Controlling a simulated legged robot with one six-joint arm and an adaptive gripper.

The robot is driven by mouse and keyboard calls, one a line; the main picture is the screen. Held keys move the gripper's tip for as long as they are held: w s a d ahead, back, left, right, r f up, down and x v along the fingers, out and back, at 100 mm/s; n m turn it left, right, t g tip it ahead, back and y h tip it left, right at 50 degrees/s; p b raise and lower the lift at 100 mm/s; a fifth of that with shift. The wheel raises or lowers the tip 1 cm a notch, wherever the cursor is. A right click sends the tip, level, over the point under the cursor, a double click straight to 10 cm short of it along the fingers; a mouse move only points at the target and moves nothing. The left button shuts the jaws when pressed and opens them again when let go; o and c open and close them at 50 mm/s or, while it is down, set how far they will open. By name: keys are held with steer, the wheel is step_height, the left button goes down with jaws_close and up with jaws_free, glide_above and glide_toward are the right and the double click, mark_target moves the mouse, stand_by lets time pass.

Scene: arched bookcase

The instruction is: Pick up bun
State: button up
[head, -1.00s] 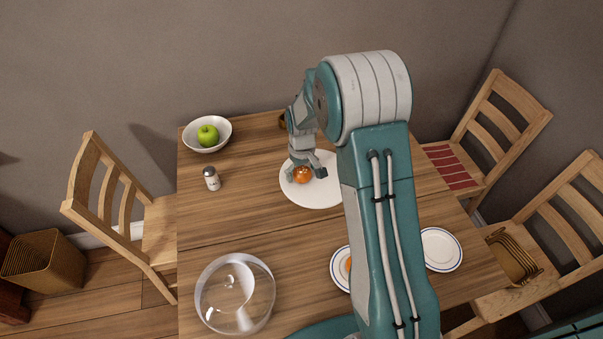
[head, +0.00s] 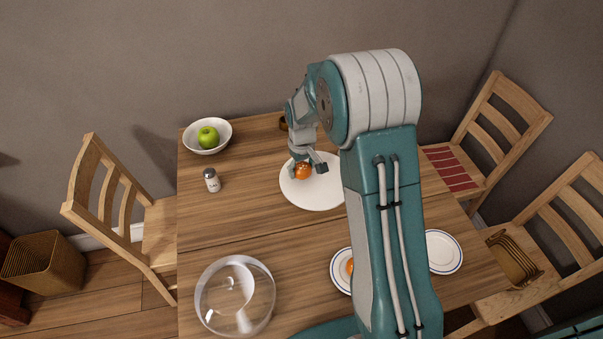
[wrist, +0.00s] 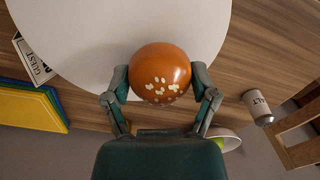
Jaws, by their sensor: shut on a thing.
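The bun (head: 303,171) is a round, glossy orange-brown roll. In the wrist view the bun (wrist: 160,73) shows pale flakes on its top and sits between the two fingers. My gripper (head: 307,169) is shut on it, one finger on each side; it also shows in the wrist view (wrist: 160,84). In the head view the bun appears over the white round plate (head: 317,195), which also shows in the wrist view (wrist: 75,45). I cannot tell for certain whether the bun's underside touches the plate.
A white bowl (head: 222,142) with a green apple (head: 208,137) and a salt shaker (head: 212,180) stand at the left. A glass bowl (head: 235,295) is at the front left. Blue-rimmed plates (head: 443,252) are at the front right. Chairs surround the table. Bare wood (head: 240,225) lies left of centre.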

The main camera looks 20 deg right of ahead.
steer(key=s+d+r, duration=0.1)
steer(key=s+r, duration=0.9)
steer(key=s, duration=0.4)
steer(key=shift+d+r, duration=0.25)
steer(key=shift+r, duration=0.05)
